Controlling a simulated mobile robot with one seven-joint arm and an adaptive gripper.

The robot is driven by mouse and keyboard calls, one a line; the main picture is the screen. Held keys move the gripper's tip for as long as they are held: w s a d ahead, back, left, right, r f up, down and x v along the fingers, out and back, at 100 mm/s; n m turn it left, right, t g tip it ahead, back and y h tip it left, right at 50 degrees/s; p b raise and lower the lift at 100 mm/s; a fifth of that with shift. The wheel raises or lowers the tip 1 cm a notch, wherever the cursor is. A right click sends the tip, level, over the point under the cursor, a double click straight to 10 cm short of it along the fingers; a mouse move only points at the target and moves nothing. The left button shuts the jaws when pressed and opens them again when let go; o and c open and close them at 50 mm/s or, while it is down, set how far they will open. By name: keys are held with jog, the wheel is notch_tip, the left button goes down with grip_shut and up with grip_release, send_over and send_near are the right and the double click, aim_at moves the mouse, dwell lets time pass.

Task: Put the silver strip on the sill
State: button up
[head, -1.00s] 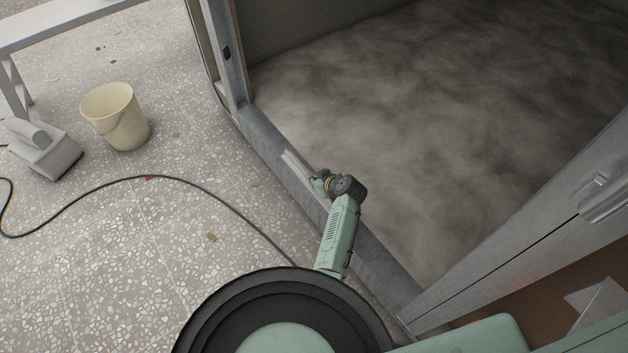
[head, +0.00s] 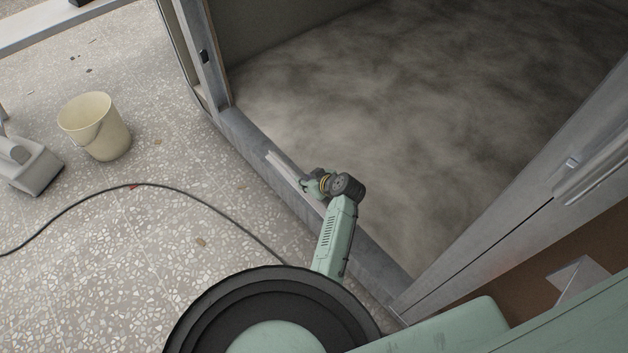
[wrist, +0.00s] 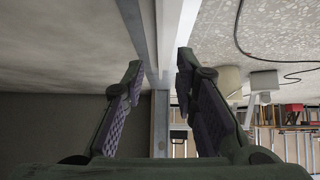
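The silver strip (head: 284,167) lies lengthwise along the grey sill (head: 245,140) of the pod doorway. Its far end shows and its near end is hidden by my gripper. My gripper (head: 306,187) is low over the sill at the strip's near part. In the wrist view the pale strip (wrist: 168,40) runs away between my two fingers (wrist: 160,75). The fingers stand apart, with a gap beside the strip, so my gripper looks open. I cannot tell whether the right finger touches it.
A door post (head: 205,60) rises at the sill's far end. A metal frame (head: 500,210) stands at right. A cream bucket (head: 95,125), a grey-white device (head: 30,165) and a black cable (head: 190,196) are on the speckled floor. The pod floor (head: 400,130) is clear.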

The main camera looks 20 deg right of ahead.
jog(key=v, duration=0.6)
jog(key=shift+s, duration=0.15)
jog(key=shift+r, duration=0.1)
